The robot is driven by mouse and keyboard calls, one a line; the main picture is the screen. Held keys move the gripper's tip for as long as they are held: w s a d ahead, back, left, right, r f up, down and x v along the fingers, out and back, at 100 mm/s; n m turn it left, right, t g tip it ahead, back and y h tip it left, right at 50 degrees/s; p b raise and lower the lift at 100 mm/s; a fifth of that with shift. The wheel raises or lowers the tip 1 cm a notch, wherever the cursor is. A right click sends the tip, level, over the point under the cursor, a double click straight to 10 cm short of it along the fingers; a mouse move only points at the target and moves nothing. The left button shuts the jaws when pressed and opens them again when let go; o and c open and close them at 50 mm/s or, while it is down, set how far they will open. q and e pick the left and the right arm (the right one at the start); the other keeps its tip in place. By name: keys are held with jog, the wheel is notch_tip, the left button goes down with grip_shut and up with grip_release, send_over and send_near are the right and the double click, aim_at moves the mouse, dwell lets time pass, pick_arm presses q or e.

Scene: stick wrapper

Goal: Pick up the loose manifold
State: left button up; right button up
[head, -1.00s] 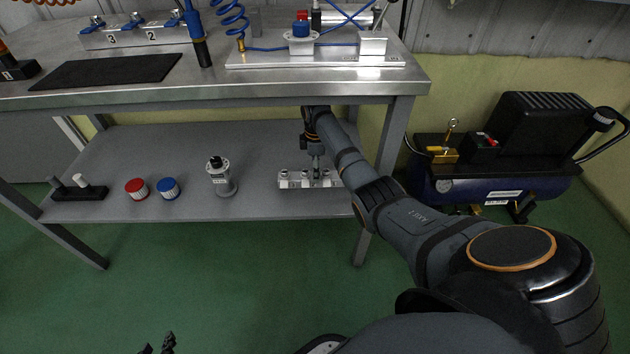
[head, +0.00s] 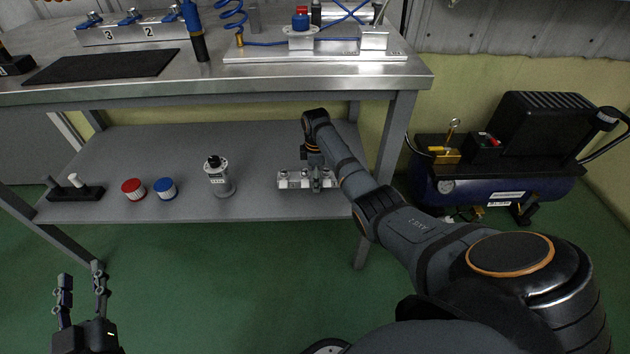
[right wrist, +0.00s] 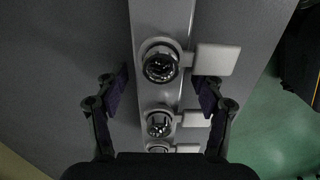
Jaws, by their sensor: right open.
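The loose manifold (head: 292,181), a pale metal bar with several round fittings, lies on the lower shelf at its right end. In the right wrist view the bar (right wrist: 163,18) runs between my open fingers, with dark knobs and pale tabs sticking out to the right. My right gripper (head: 318,182) points down over the manifold and partly hides it. In the right wrist view the gripper (right wrist: 162,88) has a finger on each side, and a gap shows on the left. My left gripper (head: 80,290) is open and empty over the floor at the lower left.
The lower shelf (head: 255,160) also holds a valve-like cylinder (head: 218,178), a blue cap (head: 165,189), a red cap (head: 133,189) and a black holder (head: 75,192). The tabletop (head: 205,80) overhangs the shelf. A table leg (head: 377,180) stands close to my right arm.

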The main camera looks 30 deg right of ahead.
grip_shut()
dwell(0.5)
jog(key=shift+r, duration=0.1)
notch_tip(320, 180, up, 2)
jog(key=shift+w+p, duration=0.1)
jog(key=shift+p, duration=0.55)
pick_arm(q)
jog(key=s+f+g, duration=0.3)
jog(key=f+g, duration=0.1)
jog(key=f, duration=0.4)
jog(key=s+f+g, duration=0.4)
jog(key=f, duration=0.4)
pick_arm(e)
jog(key=shift+r+p, duration=0.45)
jog(key=shift+r, duration=0.5)
notch_tip(320, 180, up, 4)
jog(key=shift+f+p, duration=0.25)
jog(key=shift+p, duration=0.5)
jog(key=shift+r+p, duration=0.45)
jog(key=shift+r, duration=0.5)
pick_arm(q)
jog(key=s+d+f+g, duration=0.1)
jog(key=s+f+g, duration=0.5)
jog(key=s, duration=0.4)
jog(key=shift+f, duration=0.4)
pick_arm(e)
jog(key=shift+r, duration=0.35)
